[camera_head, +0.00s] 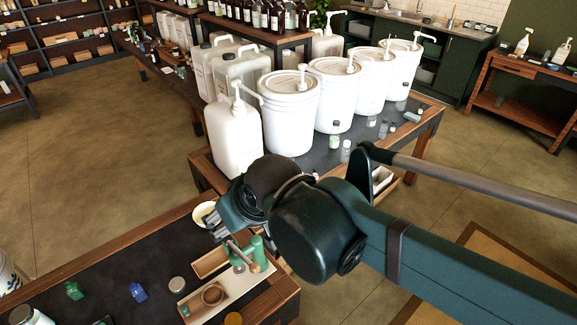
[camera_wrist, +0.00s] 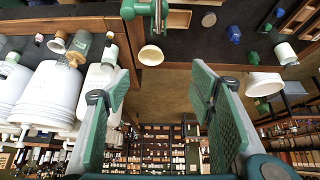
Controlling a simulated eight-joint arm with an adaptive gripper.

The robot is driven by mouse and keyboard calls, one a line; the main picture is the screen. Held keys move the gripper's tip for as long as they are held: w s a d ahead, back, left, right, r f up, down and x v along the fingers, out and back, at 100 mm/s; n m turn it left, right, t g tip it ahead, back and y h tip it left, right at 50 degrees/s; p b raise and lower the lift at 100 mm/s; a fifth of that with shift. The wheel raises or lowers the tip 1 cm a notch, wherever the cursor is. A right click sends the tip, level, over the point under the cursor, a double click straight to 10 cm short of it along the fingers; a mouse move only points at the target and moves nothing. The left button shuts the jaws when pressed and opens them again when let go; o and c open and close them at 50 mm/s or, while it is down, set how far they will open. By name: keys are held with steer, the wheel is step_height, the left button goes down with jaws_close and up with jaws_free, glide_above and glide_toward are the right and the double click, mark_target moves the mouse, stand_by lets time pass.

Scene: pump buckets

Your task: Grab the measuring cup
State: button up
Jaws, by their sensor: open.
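A small cream, round, cup-like vessel (camera_head: 204,211) sits at the edge of the near table, partly behind my gripper. It is the likeliest measuring cup, but I cannot make out a handle or markings. In the wrist view the cream vessel (camera_wrist: 151,56) shows above the space between the fingers, at the table edge. My gripper (camera_head: 222,233) is beside and over it in the head view. In the wrist view my gripper (camera_wrist: 160,100) has its two green pads wide apart, with nothing between them.
White pump buckets (camera_head: 290,112) and a white jug (camera_head: 233,138) stand on the table behind.

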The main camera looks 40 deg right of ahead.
step_height(320, 180, up, 11)
steer(key=w+d+r+m+g+h+b, duration=0.1)
steer(key=w+d+r, duration=0.2)
steer(key=w+d, duration=0.25)
steer(key=w+d+r+m+b, duration=0.2)
steer(key=w+d+r, duration=0.15)
steer(key=w, duration=0.35)
steer(key=m+g+h+b, duration=0.2)
steer(key=m+g+b, duration=0.1)
steer(key=m+b, duration=0.25)
glide_above(288, 156)
steer(key=s+a, duration=0.2)
steer(key=s, duration=0.1)
step_height(288, 156, down, 7)
steer(key=shift+m, duration=0.25)
steer(key=f, duration=3.7)
steer(key=shift+w+a+f+p, duration=0.1)
steer(key=shift+w+p, duration=0.1)
steer(key=shift+p, duration=0.1)
steer(key=shift+f, duration=0.1)
steer(key=shift+b+x, duration=0.35)
steer(key=shift+x, duration=0.85)
